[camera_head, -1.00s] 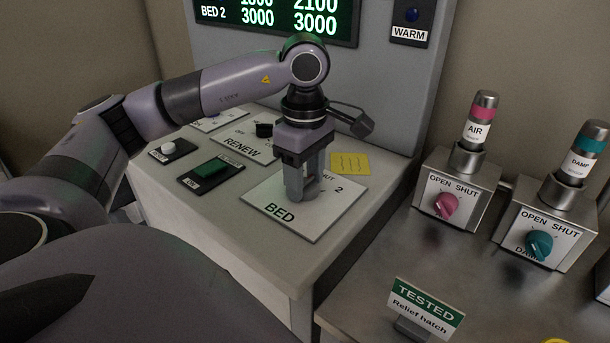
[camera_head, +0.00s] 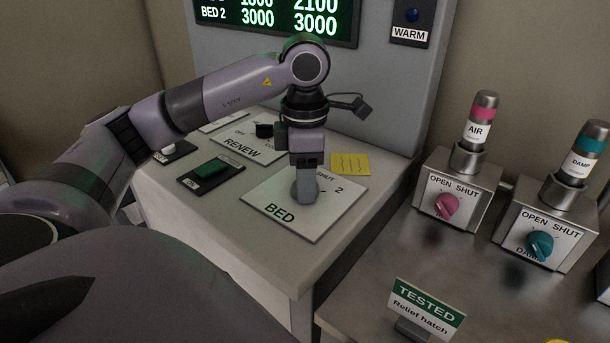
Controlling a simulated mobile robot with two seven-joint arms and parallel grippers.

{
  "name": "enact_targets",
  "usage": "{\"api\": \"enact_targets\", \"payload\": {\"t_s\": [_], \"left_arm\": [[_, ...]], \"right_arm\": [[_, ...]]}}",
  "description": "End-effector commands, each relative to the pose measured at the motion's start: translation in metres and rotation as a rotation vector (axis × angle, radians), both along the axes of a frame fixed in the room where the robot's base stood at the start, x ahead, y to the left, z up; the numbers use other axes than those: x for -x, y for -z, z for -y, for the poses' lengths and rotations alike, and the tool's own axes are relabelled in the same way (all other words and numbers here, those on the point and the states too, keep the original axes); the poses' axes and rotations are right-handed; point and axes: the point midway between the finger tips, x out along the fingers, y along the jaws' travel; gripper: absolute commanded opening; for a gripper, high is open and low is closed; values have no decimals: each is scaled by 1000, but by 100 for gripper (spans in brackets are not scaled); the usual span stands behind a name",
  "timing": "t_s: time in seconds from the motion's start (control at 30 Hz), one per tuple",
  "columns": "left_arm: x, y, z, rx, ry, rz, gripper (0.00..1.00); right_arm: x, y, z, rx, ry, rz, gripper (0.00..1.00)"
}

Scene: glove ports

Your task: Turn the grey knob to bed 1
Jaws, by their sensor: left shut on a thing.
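The grey knob (camera_head: 295,190) sits on the white BED plate (camera_head: 283,224) on the console's sloping top. Only part of its round grey edge shows beside my fingers. My left gripper (camera_head: 306,194) points down over the plate and is shut on the knob. The plate's "SHUT" and "2" marks show behind and to the right of the gripper. The mark for 1 and the knob's pointer are hidden, so I cannot tell its setting. My right gripper is not in view.
A black RENEW knob (camera_head: 264,131) and a green button (camera_head: 212,167) lie left of the plate. A yellow note (camera_head: 350,164) is behind it. Pink AIR (camera_head: 446,205) and teal DAMP (camera_head: 540,245) knobs stand right. A TESTED sign (camera_head: 427,302) stands in front.

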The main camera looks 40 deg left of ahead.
Motion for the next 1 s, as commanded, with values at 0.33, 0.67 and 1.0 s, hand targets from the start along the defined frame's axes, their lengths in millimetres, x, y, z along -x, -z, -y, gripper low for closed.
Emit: {"api": "enact_targets", "payload": {"t_s": [0.33, 0.67, 1.0], "left_arm": [[0, -1, 0, -2, -74, 1, 19], [0, -1, 0, -1, -77, 2, 19], [0, 0, 0, 0, -74, 1, 75]], "right_arm": [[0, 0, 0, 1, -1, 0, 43], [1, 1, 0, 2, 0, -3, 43], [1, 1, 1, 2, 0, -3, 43]]}}
